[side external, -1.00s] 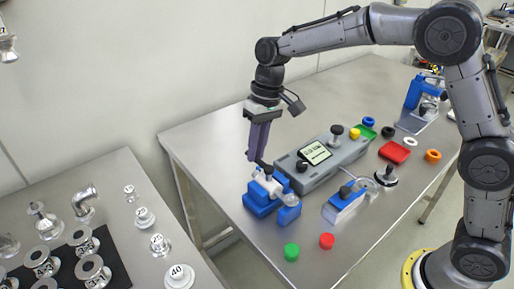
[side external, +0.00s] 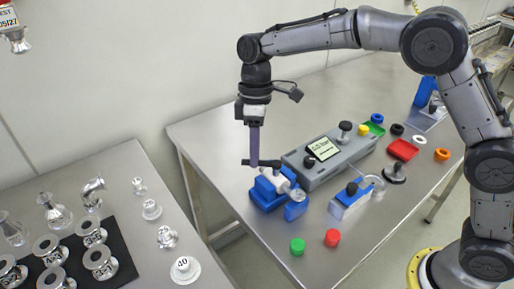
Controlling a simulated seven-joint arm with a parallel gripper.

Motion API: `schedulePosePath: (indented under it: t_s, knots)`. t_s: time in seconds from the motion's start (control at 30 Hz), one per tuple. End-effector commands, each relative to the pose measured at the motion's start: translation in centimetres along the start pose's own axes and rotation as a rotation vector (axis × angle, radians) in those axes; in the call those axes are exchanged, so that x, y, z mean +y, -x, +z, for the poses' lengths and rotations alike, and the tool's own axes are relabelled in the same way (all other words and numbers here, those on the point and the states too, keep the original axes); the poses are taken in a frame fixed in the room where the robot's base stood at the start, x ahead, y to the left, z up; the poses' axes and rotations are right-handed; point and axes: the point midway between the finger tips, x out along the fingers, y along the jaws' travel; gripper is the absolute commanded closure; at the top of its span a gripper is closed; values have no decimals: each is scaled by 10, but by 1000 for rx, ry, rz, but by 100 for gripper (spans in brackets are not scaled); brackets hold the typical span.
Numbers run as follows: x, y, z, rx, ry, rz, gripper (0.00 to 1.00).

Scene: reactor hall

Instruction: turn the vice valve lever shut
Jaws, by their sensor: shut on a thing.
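The blue vice (side external: 266,196) stands near the table's front left edge and holds a small silver valve (side external: 280,184). The valve's black lever (side external: 270,162) lies across the top, roughly level left to right in the picture. My gripper (side external: 254,160) points straight down from above, its purple fingers at the lever's left part. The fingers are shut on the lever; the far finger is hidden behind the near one.
A grey box with a display (side external: 322,148) stands right behind the vice. A blue-and-white fixture (side external: 350,198) is to the right. Green (side external: 298,246) and red (side external: 332,237) caps lie in front. A red tray (side external: 403,149) is farther right. A second table with metal fittings is at left.

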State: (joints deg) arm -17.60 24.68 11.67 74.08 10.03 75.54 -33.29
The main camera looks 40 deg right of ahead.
Motion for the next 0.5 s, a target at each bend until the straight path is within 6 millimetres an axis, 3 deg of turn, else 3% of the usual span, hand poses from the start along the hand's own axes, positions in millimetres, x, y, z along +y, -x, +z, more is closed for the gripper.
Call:
schedulePosePath:
  t_s: [0.5]
  knots:
    - [-23, -3, 2, -90, 466, 2, 100]
